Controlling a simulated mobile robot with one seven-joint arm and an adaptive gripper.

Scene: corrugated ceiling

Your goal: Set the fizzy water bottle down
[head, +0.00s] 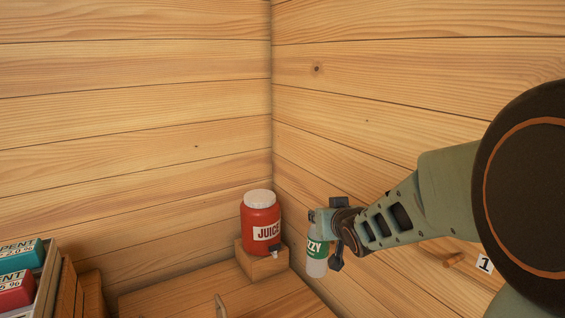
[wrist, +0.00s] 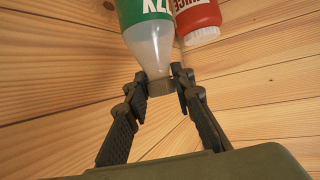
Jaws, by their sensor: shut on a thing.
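The fizzy water bottle (head: 316,266), clear and pale with a green label, hangs upright under my gripper (head: 322,222) in the head view, right of the juice container. In the wrist view, the bottle (wrist: 150,45) reaches upward out of frame. My gripper (wrist: 160,84) is shut on its narrow neck, with one finger on each side. The bottle's base lies outside the wrist view. In the head view its base shows against the right wall, and I see no surface touching it.
A red juice container (head: 261,225) with a white lid and tap stands on a wooden block (head: 262,264) in the corner; it also shows in the wrist view (wrist: 197,18). The wooden counter (head: 175,297) left of it is mostly clear. Labelled boxes (head: 20,257) stand at far left.

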